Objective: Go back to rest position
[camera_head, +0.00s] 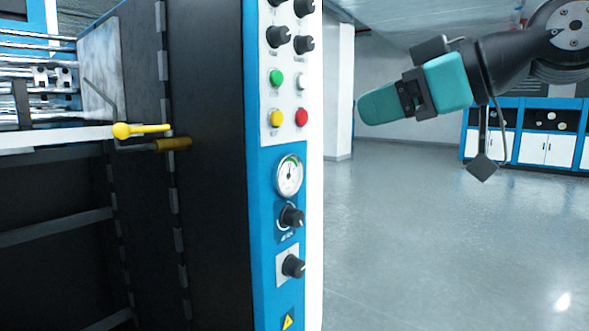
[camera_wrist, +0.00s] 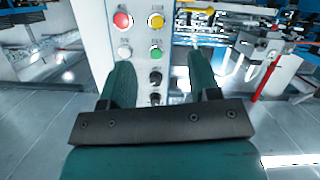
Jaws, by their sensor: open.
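My gripper (camera_head: 372,108) is teal and sits in the upper right of the head view, raised above the floor and pointing left. It is to the right of the machine's control panel (camera_head: 288,150), apart from it, with a gap between them. In the wrist view my gripper (camera_wrist: 160,78) shows two teal fingers spread apart with nothing between them. The panel's buttons and knobs show beyond and between the fingers. My dark arm reaches in from the upper right of the head view.
Metal rollers (camera_head: 35,75) lie at far left. Blue and white cabinets (camera_head: 540,145) stand at the back right. The grey floor (camera_head: 430,240) is clear.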

